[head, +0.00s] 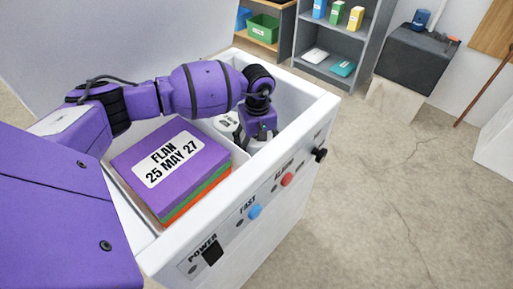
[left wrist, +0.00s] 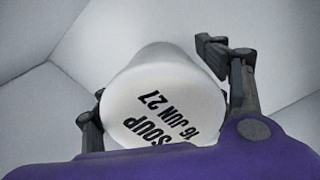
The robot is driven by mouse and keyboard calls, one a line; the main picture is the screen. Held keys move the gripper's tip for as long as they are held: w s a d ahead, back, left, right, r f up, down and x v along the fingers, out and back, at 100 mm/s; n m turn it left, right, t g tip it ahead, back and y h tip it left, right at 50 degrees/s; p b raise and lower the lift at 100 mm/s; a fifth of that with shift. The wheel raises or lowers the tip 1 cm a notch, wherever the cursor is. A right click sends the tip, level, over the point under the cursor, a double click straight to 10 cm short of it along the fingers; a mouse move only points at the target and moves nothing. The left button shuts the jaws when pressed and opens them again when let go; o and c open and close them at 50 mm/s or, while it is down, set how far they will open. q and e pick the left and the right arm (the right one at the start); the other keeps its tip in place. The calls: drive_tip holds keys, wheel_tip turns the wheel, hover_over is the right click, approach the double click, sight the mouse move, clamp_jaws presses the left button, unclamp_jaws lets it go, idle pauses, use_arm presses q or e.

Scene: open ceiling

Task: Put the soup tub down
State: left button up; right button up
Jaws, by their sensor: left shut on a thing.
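The soup tub is a white round tub (left wrist: 165,95) with "SOUP 16 JUN 27" in black on its end. In the left wrist view it sits between the two dark fingers of my left gripper (left wrist: 160,85), which is shut on it. In the head view my left gripper (head: 258,132) reaches down into the right part of an open white chest (head: 312,112). The tub (head: 229,124) shows partly there, mostly hidden by the gripper. I cannot tell whether it touches the chest's floor. My right gripper is not in view.
A stack of boxes, the top one purple and labelled "FLAN 25 MAY 27" (head: 190,190), fills the chest's left compartment beside a low divider. The chest's front has buttons and a knob (head: 320,155). Grey shelves (head: 345,50) stand behind; the floor at right is clear.

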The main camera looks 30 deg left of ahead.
use_arm(q)
drive_tip(key=shift+w+f, duration=0.1)
drive_tip(key=shift+f, duration=0.6)
drive_tip(key=shift+f, duration=0.1)
drive_tip(key=o, duration=1.6)
drive_tip(key=shift+f, duration=0.1)
drive_tip(key=shift+r, duration=0.4)
wheel_tip(320, 180, up, 11)
drive_tip(key=shift+f+p, duration=0.15)
drive_tip(key=shift+p, duration=0.75)
drive_tip(key=shift+r, duration=0.45)
